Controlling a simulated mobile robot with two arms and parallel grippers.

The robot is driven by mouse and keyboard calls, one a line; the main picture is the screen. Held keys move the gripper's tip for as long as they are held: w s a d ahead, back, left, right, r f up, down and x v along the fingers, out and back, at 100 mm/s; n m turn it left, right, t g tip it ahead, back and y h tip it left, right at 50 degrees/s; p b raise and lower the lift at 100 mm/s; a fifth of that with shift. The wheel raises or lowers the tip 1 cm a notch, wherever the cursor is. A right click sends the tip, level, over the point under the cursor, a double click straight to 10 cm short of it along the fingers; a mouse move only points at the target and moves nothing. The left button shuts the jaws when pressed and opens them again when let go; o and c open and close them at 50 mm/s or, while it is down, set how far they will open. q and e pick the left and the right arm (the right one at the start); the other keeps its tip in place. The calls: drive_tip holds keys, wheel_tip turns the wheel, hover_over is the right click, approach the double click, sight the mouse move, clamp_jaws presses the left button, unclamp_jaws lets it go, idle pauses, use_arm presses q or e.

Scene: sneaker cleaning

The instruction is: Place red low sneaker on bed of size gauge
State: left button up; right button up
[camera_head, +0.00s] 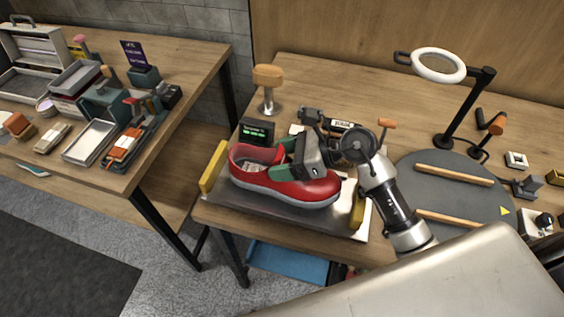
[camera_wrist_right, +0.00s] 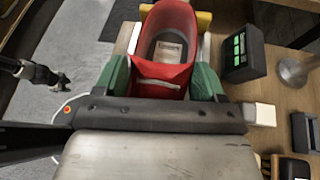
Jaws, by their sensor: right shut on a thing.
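The red low sneaker (camera_head: 316,190) has a pale sole and lies lengthwise over the metal bed of the size gauge (camera_head: 262,207), toe to the right. The gauge has yellow end blocks. The sole looks level and at or just above the plate; I cannot tell if it touches. My right gripper (camera_head: 290,166) is shut on the sneaker's upper from above. In the right wrist view its green fingertips (camera_wrist_right: 163,80) press both sides of the sneaker (camera_wrist_right: 165,90). A dark gripper, apparently my left (camera_wrist_right: 52,77), shows over the floor at the left of that view, too small to judge.
A small display with green digits (camera_head: 257,131) stands behind the gauge, near a wooden-topped stand (camera_head: 268,76). A round grey mat (camera_head: 452,190) with wooden bars and a ring lamp (camera_head: 438,65) are at right. A side table (camera_head: 150,172) at left holds several tools and trays.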

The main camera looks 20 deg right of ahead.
wheel_tip(320, 180, down, 2)
drive_tip(key=shift+f, duration=0.15)
use_arm(q)
drive_tip(key=shift+w+d, duration=0.1)
drive_tip(key=shift+w, duration=0.7)
use_arm(e)
drive_tip(key=o, duration=1.6)
use_arm(q)
drive_tip(key=shift+r, duration=0.15)
use_arm(e)
drive_tip(key=b+v, duration=0.2)
drive_tip(key=v, duration=0.9)
drive_tip(key=shift+s, duration=0.1)
drive_tip(key=shift+s+d+r, duration=0.25)
drive_tip(key=shift+d+r, duration=0.1)
drive_tip(key=shift+d, duration=0.05)
use_arm(q)
wheel_tip(320, 180, down, 3)
drive_tip(key=shift+w+r, duration=0.1)
drive_tip(key=shift+r, duration=0.1)
